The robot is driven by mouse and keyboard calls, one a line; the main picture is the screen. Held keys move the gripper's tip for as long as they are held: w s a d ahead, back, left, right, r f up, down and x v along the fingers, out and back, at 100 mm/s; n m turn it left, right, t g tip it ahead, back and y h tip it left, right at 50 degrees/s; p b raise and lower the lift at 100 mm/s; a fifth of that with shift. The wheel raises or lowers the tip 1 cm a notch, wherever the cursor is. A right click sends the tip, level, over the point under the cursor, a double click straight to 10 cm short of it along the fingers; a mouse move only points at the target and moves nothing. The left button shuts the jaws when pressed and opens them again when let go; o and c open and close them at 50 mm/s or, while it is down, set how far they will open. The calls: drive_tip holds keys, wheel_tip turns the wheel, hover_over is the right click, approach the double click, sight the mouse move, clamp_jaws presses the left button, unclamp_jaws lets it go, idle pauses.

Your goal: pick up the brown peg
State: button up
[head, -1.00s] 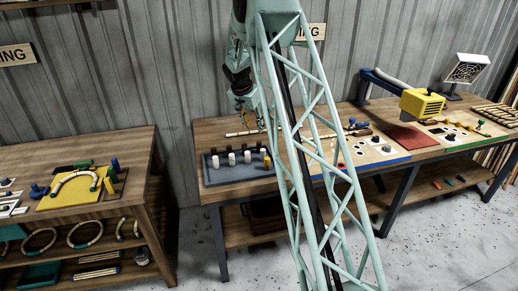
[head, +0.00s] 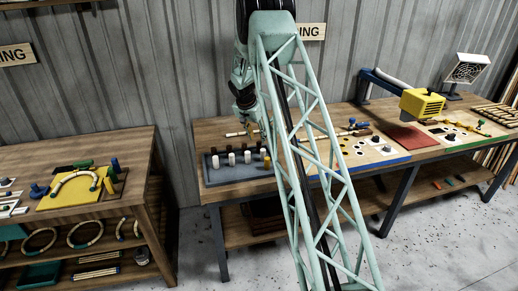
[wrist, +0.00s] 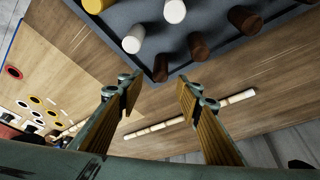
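Several short pegs stand in a dark grey tray (head: 262,183) at the left end of the long bench. In the wrist view the brown pegs form a row: one near the tray's edge (wrist: 160,68), one in the middle (wrist: 198,46) and one farther right (wrist: 245,18). White pegs (wrist: 133,40) stand beside them, with a yellow peg (wrist: 97,5) at the top edge. My gripper (wrist: 157,88) is open and empty, its fingers apart from the pegs. In the head view it hangs above the rear of the tray, partly covered by my arm.
A pale rod (wrist: 155,131) with dark bands lies on the wood behind the tray. To the right are a board with holes (head: 375,151), a red mat (head: 410,137) and a yellow machine (head: 422,103). A separate table (head: 130,150) stands left, across a floor gap.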

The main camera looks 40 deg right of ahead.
sight(259, 142)
drive_tip(key=shift+f, duration=0.1)
drive_tip(key=shift+x, duration=2.5)
drive_tip(key=shift+c, duration=0.5)
drive_tip(key=c, duration=0.7)
